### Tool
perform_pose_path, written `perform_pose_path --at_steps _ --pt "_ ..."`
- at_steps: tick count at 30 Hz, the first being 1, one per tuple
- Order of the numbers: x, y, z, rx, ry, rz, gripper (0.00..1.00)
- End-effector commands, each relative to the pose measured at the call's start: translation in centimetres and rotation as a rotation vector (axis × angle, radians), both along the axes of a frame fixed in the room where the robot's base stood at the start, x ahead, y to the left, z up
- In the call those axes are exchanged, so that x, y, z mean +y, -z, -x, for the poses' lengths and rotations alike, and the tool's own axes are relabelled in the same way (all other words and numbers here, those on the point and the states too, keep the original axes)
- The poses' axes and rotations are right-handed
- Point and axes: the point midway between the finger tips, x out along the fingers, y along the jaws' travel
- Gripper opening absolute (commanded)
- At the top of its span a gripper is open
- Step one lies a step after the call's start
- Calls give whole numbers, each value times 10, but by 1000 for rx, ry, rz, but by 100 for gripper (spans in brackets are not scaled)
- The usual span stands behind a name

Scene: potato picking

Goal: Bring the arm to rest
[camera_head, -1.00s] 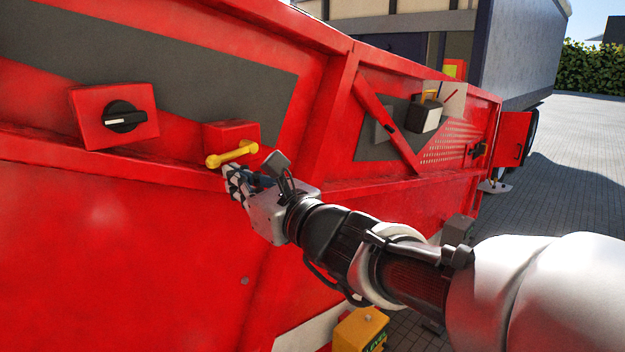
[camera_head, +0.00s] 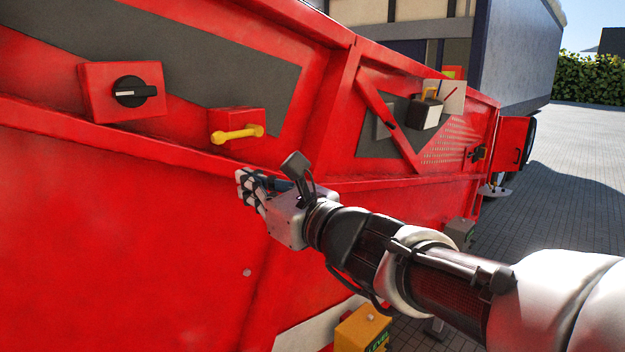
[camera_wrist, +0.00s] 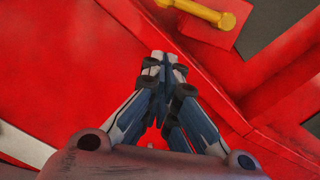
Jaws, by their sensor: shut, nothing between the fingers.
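My gripper (camera_head: 247,186) is shut and empty in front of the red machine side (camera_head: 120,220), below the yellow handle. In the wrist view the fingers of my gripper (camera_wrist: 165,62) come together over bare red panel. The yellow handle (camera_head: 237,134) sits on a red box (camera_head: 250,118) on the panel, apart from the fingers. In the wrist view the yellow handle (camera_wrist: 200,12) lies at the top, beyond the fingertips. My arm reaches in from the lower right.
A black rotary switch (camera_head: 133,92) on a red box is at the upper left. A yellow box (camera_head: 362,330) stands below my arm. A dark trailer (camera_head: 520,55) is behind. Open paving (camera_head: 570,200) lies to the right.

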Motion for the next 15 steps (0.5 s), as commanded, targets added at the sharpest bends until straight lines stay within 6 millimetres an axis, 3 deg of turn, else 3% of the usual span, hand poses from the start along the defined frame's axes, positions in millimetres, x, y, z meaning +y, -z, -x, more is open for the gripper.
perform_pose_path --at_steps 6,15 --pt "-38 -1 31 -4 5 0 0" --pt "-57 9 53 -17 -8 35 0"
